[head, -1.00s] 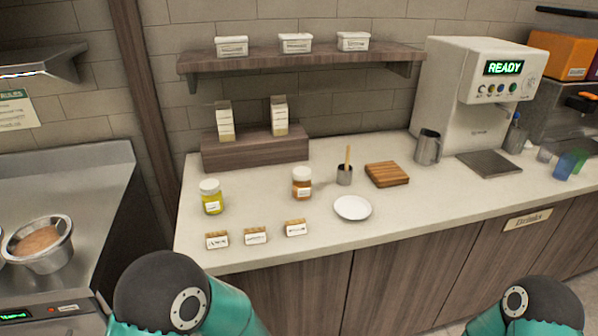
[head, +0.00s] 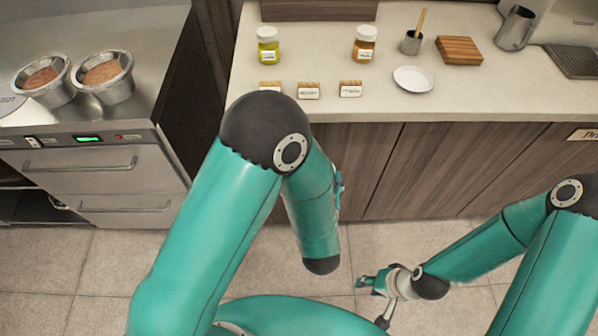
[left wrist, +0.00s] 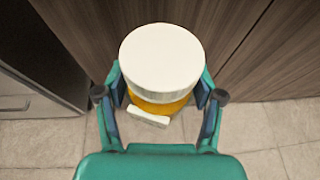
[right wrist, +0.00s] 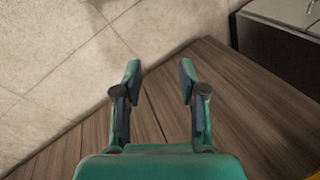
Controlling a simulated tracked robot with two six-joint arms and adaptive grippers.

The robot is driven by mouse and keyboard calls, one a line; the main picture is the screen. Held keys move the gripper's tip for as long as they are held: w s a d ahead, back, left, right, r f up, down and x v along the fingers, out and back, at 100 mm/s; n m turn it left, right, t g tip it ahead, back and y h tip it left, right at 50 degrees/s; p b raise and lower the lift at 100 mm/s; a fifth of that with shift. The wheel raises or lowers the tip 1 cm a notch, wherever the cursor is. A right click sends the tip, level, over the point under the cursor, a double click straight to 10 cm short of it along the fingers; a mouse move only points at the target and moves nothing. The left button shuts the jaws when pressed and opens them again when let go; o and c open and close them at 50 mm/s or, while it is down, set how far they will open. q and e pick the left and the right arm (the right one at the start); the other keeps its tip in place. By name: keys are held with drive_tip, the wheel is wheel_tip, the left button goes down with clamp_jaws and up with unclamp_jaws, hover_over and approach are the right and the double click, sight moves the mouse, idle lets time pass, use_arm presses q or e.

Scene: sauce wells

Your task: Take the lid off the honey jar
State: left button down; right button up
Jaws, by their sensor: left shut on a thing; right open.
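My left gripper (left wrist: 163,97) is shut around the honey jar (left wrist: 158,107), which shows golden contents and a white label that I cannot read. Its round white lid (left wrist: 162,56) is on top and faces the left wrist camera. The jar and left gripper are hidden behind my arm in the head view. My right gripper (head: 372,284) is low over the floor in the head view. In the right wrist view it (right wrist: 160,80) is open, with nothing between its fingers.
The counter (head: 470,105) holds a yellow jar (head: 267,45), an amber jar (head: 365,44), a white plate (head: 413,79), a cup with a stick (head: 411,43) and a wooden board (head: 459,50). Small signs line its front edge. Two metal pots (head: 105,75) stand at left. Cabinet fronts (head: 420,170) are close.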

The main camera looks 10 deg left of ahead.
drive_tip(key=o, duration=0.4)
drive_tip(key=shift+m, duration=0.3)
drive_tip(key=w+a+r+m+g+h, duration=0.25)
drive_tip(key=w+r+m+g, duration=0.25)
drive_tip(key=w+r+m, duration=1.15)
drive_tip(key=a+r+t, duration=0.1)
drive_tip(key=a+r, duration=0.3)
drive_tip(key=a, duration=0.1)
drive_tip(key=w+a+r+t+h, duration=0.1)
drive_tip(key=a+r+t, duration=0.1)
drive_tip(key=a+r, duration=0.3)
drive_tip(key=a+r+t, duration=0.1)
drive_tip(key=a+r, duration=0.4)
drive_tip(key=shift+w+r+h, duration=0.2)
drive_tip(key=shift+h, duration=0.05)
drive_tip(key=shift+s+a, duration=0.15)
drive_tip(key=shift+a, duration=0.1)
drive_tip(key=shift+f, duration=3.95)
